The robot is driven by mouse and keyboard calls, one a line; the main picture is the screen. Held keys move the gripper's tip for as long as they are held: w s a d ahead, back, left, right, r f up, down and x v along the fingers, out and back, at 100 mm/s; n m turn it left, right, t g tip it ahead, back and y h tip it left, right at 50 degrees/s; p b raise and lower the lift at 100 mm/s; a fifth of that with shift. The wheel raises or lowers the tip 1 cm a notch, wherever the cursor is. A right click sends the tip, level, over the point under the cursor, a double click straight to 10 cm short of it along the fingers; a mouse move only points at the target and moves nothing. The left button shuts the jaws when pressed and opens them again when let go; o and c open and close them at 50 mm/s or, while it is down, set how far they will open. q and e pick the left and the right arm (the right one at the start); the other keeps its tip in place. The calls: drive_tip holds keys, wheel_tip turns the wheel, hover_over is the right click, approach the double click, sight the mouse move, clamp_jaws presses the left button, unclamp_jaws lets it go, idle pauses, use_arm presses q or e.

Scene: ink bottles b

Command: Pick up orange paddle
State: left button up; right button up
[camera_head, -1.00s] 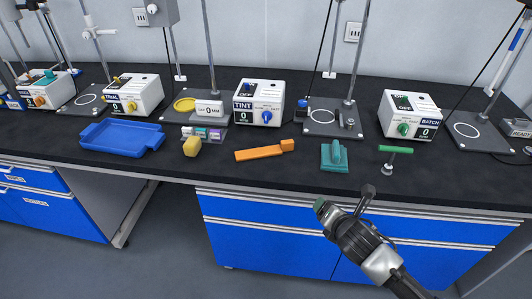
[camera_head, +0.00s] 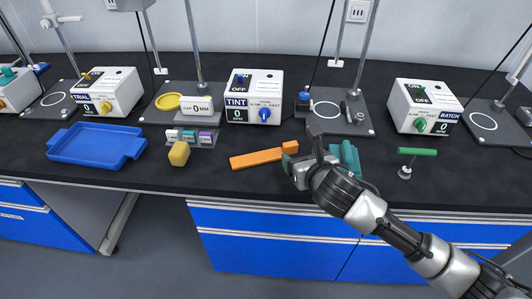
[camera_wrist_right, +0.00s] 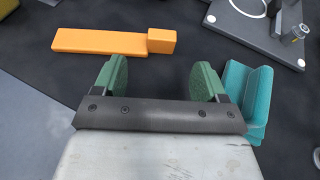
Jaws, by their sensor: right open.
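The orange paddle (camera_head: 258,158) lies flat on the black bench top near its front edge, with a raised block at its right end. It also shows in the right wrist view (camera_wrist_right: 100,42), ahead of the fingers and mostly to the left. My right gripper (camera_head: 300,152) is at the paddle's right end in the head view. In the right wrist view its two green-padded fingers (camera_wrist_right: 155,80) are apart with nothing between them. The paddle's block lies beyond the fingertips, apart from them. My left gripper is not in view.
A teal object (camera_head: 346,157) stands right beside my right gripper, partly hidden by it. A yellow block (camera_head: 179,153) and a blue tray (camera_head: 97,145) are to the left. A green-topped T-shaped piece (camera_head: 416,152) is to the right. Stands and white control boxes (camera_head: 254,96) line the back.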

sight(291, 143)
drive_tip(key=shift+w+a+f, duration=0.2)
drive_tip(key=shift+w, duration=0.3)
drive_tip(key=shift+w+a+f, duration=0.1)
drive_tip(key=shift+w+f, duration=0.05)
drive_tip(key=shift+w, duration=0.1)
drive_tip(key=x, duration=0.4)
drive_tip(key=shift+w+r, duration=0.25)
drive_tip(key=shift+w+a+f, duration=0.15)
drive_tip(key=shift+w+f, duration=0.05)
drive_tip(key=shift+w, duration=0.25)
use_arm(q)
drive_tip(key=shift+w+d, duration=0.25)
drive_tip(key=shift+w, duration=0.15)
use_arm(e)
drive_tip(key=c, duration=0.4)
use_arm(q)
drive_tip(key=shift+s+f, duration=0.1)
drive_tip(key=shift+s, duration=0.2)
use_arm(e)
drive_tip(key=c, duration=0.6)
drive_tip(key=shift+r, duration=0.1)
drive_tip(key=shift+c, duration=0.2)
